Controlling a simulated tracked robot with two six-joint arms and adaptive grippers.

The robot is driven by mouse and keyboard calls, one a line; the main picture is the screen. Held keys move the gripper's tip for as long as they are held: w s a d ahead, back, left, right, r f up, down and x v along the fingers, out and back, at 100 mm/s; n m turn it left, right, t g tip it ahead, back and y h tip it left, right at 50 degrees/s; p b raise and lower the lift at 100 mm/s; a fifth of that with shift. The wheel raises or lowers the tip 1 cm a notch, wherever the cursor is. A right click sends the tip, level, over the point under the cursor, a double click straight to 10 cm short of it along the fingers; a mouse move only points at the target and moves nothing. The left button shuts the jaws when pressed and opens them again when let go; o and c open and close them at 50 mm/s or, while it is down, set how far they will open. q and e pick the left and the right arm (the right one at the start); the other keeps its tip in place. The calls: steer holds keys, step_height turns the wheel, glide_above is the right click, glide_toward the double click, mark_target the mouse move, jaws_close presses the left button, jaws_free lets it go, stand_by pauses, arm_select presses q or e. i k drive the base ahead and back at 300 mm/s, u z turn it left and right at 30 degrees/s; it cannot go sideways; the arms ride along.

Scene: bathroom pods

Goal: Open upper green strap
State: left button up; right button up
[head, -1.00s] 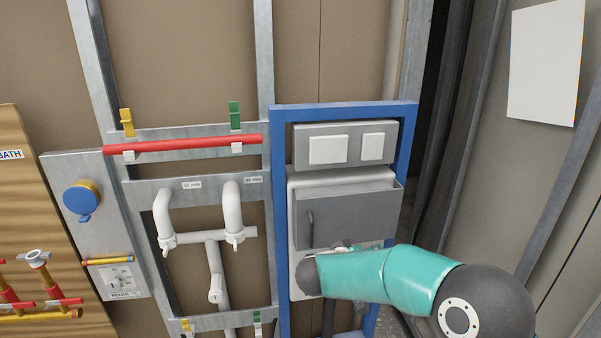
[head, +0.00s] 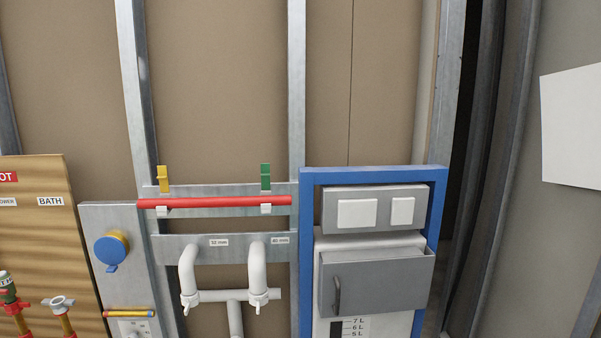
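The upper green strap (head: 265,177) stands upright on the upper metal rail, above the right part of the red pipe (head: 215,202). A white clip (head: 266,208) shows just below it on the pipe. A yellow strap (head: 163,179) stands in the same way near the pipe's left end, with another white clip (head: 162,211) below. The red pipe lies level along the rail. Neither of my grippers is in view.
White drain pipes (head: 256,275) stand out below the red pipe. A blue frame (head: 306,255) with a grey box (head: 375,280) is to the right. A blue round cap (head: 110,249) is at left. The wall above is clear.

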mark_target(265, 168)
steer(key=u, duration=0.25)
steer(key=i, duration=0.2)
steer(key=z, duration=2.05)
steer(key=k, duration=1.3)
steer(key=u, duration=1.1)
steer(key=i, duration=1.1)
steer(key=u, duration=0.75)
steer(key=i, duration=0.3)
steer(key=u, duration=0.15)
